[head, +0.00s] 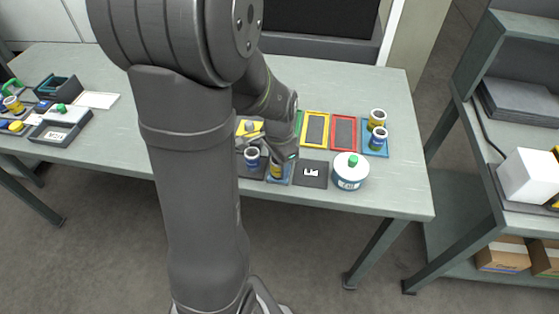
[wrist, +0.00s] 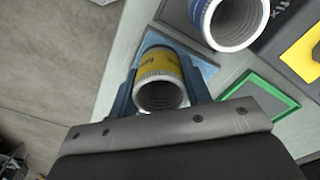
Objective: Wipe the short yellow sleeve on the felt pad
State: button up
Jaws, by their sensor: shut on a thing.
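My gripper (wrist: 160,92) is shut on a short yellow sleeve (wrist: 158,63), with one finger on each side of its wall. In the wrist view its ribbed grey open end faces the camera. A light blue plate (wrist: 205,68) lies beneath; I cannot tell whether the sleeve touches it. In the head view the sleeve (head: 276,173) shows small below my wrist, over the blue plate (head: 285,181). A dark square pad with a white mark (head: 312,182) lies just right of it, probably the felt pad.
A blue sleeve (head: 252,161) stands close left of my gripper. A white tub with a green knob (head: 350,174) stands right of the dark pad. Yellow (head: 315,113) and red (head: 343,117) framed plates lie behind. Two sleeves stand on another blue plate (head: 384,152).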

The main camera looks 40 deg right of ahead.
jog(key=shift+r, duration=2.5)
jog(key=shift+w, duration=0.1)
